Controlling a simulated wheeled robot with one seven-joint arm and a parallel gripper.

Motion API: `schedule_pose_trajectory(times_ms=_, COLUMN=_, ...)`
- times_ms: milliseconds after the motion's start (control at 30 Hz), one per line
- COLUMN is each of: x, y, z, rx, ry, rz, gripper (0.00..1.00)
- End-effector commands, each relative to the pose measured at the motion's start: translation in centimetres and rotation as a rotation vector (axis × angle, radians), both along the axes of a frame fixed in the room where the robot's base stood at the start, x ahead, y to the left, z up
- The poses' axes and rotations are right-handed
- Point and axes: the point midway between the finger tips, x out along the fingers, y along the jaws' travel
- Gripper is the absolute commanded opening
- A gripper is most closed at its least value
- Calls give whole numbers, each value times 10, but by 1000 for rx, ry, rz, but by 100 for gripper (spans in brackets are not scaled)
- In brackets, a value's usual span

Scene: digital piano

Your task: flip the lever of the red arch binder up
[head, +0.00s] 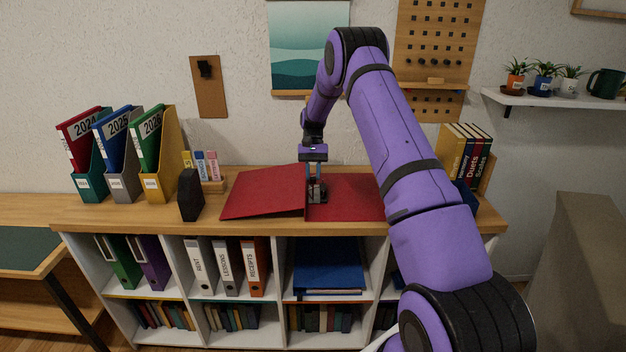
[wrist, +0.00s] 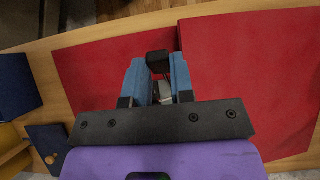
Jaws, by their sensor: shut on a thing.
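The red arch binder (head: 345,196) lies open on top of the wooden shelf unit, its left cover raised at a slant. It also fills much of the wrist view (wrist: 245,60). My gripper (head: 317,180) points down over the binder, near its middle. In the wrist view, my gripper's blue fingers (wrist: 160,82) are shut on the binder's lever (wrist: 158,62), whose black end shows just beyond the fingertips. Some grey metal shows between the fingers. The fingers and gripper body hide most of the arch mechanism, so the lever's exact angle cannot be told.
A black wedge-shaped object (head: 190,195) stands left of the binder. Magazine files with binders (head: 160,160) stand farther left, and books (head: 462,152) stand at the right end. The wooden top (head: 120,213) is bare along its front left edge.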

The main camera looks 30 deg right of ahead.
Motion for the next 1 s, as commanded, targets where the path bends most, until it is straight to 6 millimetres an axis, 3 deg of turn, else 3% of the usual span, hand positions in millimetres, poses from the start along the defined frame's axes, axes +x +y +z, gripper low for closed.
schedule_pose_trajectory(times_ms=633, x=5, y=-5, z=1, rx=26, ry=43, rz=-1, gripper=0)
schedule_pose_trajectory(times_ms=667, x=5, y=-5, z=1, rx=26, ry=42, rz=-1, gripper=25)
schedule_pose_trajectory(times_ms=767, x=5, y=-5, z=1, rx=26, ry=42, rz=-1, gripper=48)
schedule_pose_trajectory(times_ms=1000, x=6, y=-4, z=2, rx=26, ry=41, rz=0, gripper=49)
